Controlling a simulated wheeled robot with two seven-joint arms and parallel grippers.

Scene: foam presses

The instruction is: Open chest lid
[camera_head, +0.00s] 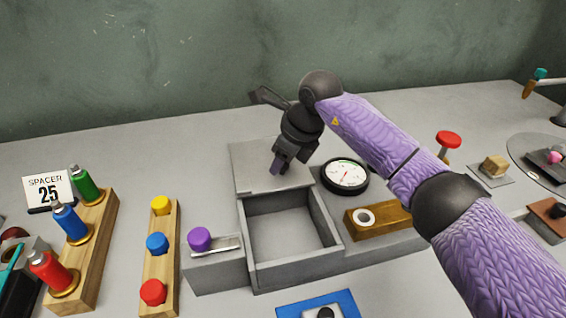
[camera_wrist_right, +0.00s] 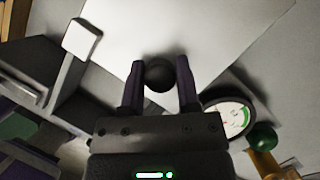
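The chest is a grey box (camera_head: 325,239) in the middle of the bench, and its empty inside shows from above. Its flat grey lid (camera_head: 246,162) lies clear of the opening, behind the box; the head view does not show clearly whether it is tilted. The lid also shows as a pale panel in the right wrist view (camera_wrist_right: 190,25). My right gripper (camera_head: 281,163) is over the lid. In the right wrist view its fingers (camera_wrist_right: 160,78) stand on both sides of a dark round knob (camera_wrist_right: 159,73), which fills the gap. My left gripper is not in view.
A dial gauge (camera_head: 345,176) and a wooden block with a white ring (camera_head: 381,219) stand right of the chest. A purple knob (camera_head: 199,239) is at its left. Racks with coloured bottles (camera_head: 86,184) and coloured pegs (camera_head: 157,243) stand farther left. A blue-framed pad (camera_head: 291,309) lies in front.

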